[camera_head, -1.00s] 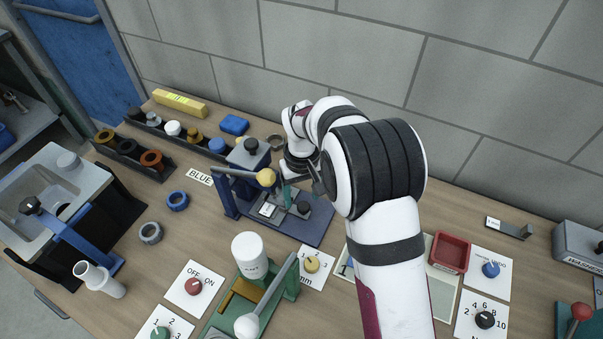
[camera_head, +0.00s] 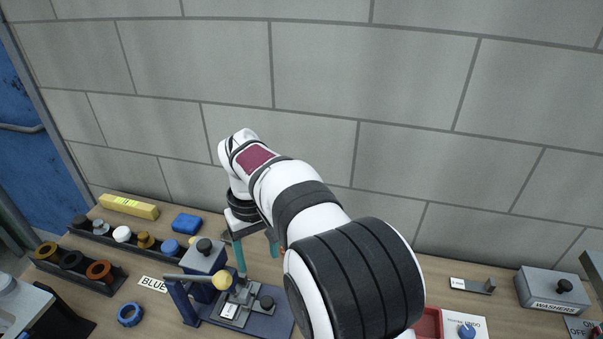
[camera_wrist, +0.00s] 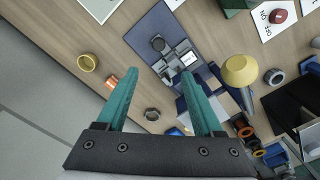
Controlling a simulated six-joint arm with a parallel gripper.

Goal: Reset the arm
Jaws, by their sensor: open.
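My gripper (camera_head: 256,256) has teal fingers and points down above the bench. In the wrist view the two fingers of my gripper (camera_wrist: 158,85) are spread wide apart with nothing between them. Below and ahead of them is a blue press-like fixture (camera_head: 255,318) with a lever ending in a yellow knob (camera_head: 222,282). The fixture's blue base (camera_wrist: 160,35) and the yellow knob (camera_wrist: 240,70) show in the wrist view too. My fingers look apart from the fixture. My forearm hides part of the bench behind it.
Two dark racks of coloured parts, including an orange ring (camera_head: 99,270), stand at the left. A yellow box (camera_head: 128,206) and a blue block (camera_head: 186,223) lie near the wall. A grey washers box (camera_head: 550,288) stands at the right. The air above the bench is free.

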